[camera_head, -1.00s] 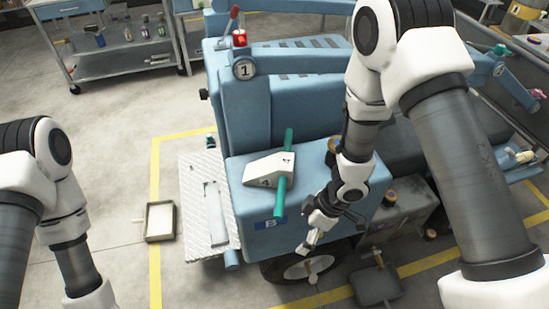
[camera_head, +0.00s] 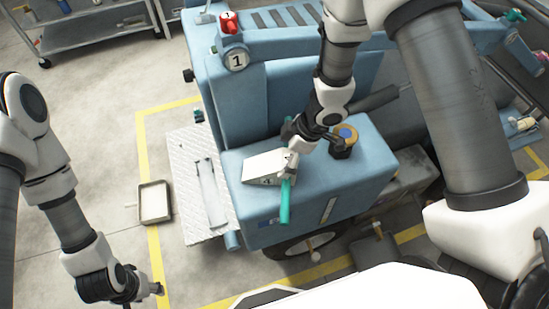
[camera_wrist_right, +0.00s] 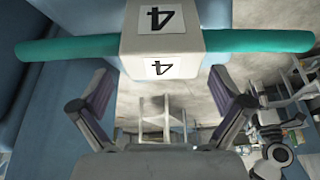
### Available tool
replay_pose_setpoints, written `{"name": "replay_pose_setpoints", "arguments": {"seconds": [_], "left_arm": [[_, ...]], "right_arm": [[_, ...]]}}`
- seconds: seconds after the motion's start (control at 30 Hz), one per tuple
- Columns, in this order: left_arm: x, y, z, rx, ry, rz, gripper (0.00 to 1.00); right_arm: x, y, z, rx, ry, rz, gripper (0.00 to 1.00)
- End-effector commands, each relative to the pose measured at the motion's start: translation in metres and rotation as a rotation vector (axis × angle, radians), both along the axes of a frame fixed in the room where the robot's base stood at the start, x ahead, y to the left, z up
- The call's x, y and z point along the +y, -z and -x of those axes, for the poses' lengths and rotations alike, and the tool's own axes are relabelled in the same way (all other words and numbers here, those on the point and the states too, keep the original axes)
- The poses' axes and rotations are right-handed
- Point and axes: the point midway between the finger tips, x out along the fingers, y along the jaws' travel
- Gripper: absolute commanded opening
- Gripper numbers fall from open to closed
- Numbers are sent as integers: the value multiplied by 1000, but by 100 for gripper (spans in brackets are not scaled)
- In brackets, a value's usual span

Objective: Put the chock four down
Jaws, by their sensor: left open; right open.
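The chock four, a white wedge (camera_head: 262,166) with a green bar through it, lies on the blue deck of the machine in the head view. In the right wrist view its white block (camera_wrist_right: 161,38) bears two number 4 labels, with the green bar (camera_wrist_right: 70,47) sticking out on both sides. My right gripper (camera_head: 288,160) is at the chock's thick end; in the wrist view its open fingers (camera_wrist_right: 161,100) stand apart just short of the block, with nothing between them. My left gripper (camera_head: 160,289) is low at the left, over the floor, away from the chock.
A black and orange cap (camera_head: 344,139) stands on the deck right of my right gripper. A treadplate step (camera_head: 189,213) is at the deck's left. A grey cart (camera_head: 85,32) stands at the back left.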

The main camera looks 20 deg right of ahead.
Motion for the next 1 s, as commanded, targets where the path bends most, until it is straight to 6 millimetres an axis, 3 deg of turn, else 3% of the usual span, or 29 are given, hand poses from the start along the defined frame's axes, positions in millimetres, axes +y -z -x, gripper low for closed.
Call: {"name": "replay_pose_setpoints", "arguments": {"seconds": [0.33, 0.6, 0.8, 0.83, 1.0], "left_arm": [[0, -7, 0, 0, 0, 0, 48], [0, -6, 0, 0, 0, 0, 48], [0, -6, 0, 0, 0, 0, 48], [0, -6, 0, 0, 0, 0, 48], [0, -6, 0, 0, 0, 0, 48]], "right_arm": [[25, 49, -8, 1, -2, -1, 100], [27, 55, -10, 0, 0, -1, 100], [27, 55, -9, 0, 1, 0, 29], [27, 55, -9, 1, 1, 0, 24], [27, 56, -9, 2, 0, 0, 22]]}}
